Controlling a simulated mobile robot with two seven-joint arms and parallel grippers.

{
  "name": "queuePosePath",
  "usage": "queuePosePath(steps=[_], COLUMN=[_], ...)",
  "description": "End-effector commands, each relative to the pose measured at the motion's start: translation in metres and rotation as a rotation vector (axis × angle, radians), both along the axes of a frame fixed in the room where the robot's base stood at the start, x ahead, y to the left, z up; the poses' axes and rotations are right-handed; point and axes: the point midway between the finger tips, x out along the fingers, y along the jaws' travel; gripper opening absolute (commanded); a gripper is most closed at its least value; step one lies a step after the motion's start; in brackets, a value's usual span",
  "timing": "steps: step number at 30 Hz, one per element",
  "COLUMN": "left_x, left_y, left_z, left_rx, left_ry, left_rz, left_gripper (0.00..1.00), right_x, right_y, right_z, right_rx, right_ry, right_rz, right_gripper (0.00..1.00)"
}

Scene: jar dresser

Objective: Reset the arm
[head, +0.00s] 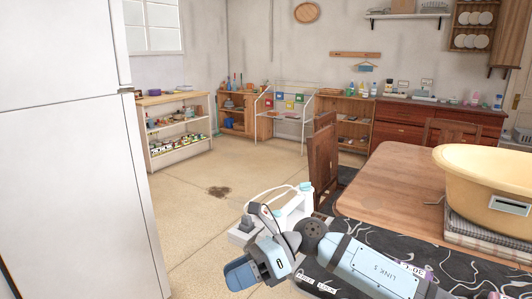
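My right arm comes in from the lower right, over the near edge of a dark, patterned surface. My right gripper (258,258) is at its left end, low in the middle of the head view, with light blue and grey parts. I cannot make out the gap between its fingers, and nothing clearly shows held in it. My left arm and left gripper are not in view.
A wooden table (385,185) with a yellow basin (485,170) stands at right, a wooden chair (322,160) at its far left end. A white fridge (75,150) fills the left. Shelves (178,130) and a red-brown dresser (425,120) line the back. The floor (240,170) between is open.

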Motion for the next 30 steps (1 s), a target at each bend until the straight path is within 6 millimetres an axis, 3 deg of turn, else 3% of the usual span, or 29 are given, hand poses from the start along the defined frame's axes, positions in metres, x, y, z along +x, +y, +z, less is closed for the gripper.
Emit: queuePosePath(steps=[3,7,11,14,17,22,27,30], left_x=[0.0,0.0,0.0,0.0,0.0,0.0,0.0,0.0], left_y=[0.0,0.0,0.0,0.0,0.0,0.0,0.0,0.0], left_z=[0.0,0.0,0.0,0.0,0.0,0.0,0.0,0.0], left_rx=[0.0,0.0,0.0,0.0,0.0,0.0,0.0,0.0], left_ry=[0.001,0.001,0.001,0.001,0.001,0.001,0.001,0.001], left_rz=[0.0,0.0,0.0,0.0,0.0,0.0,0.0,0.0], left_gripper=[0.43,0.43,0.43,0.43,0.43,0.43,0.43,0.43], right_x=[-0.019,-0.024,-0.02,-0.016,-0.017,-0.035,-0.077,-0.106], right_y=[0.01,0.004,-0.017,-0.041,-0.07,-0.125,-0.175,-0.196], right_z=[0.0,-0.001,-0.013,-0.034,-0.065,-0.136,-0.208,-0.24], right_rx=[0.204,0.401,0.573,0.69,0.796,0.95,1.068,1.113], right_ry=[0.272,0.588,0.919,1.183,1.451,1.906,2.307,2.485], right_rz=[-0.12,-0.269,-0.427,-0.555,-0.684,-0.912,-1.127,-1.226], right_gripper=[0.37,0.37,0.37,0.37,0.37,0.37,0.37,0.37])
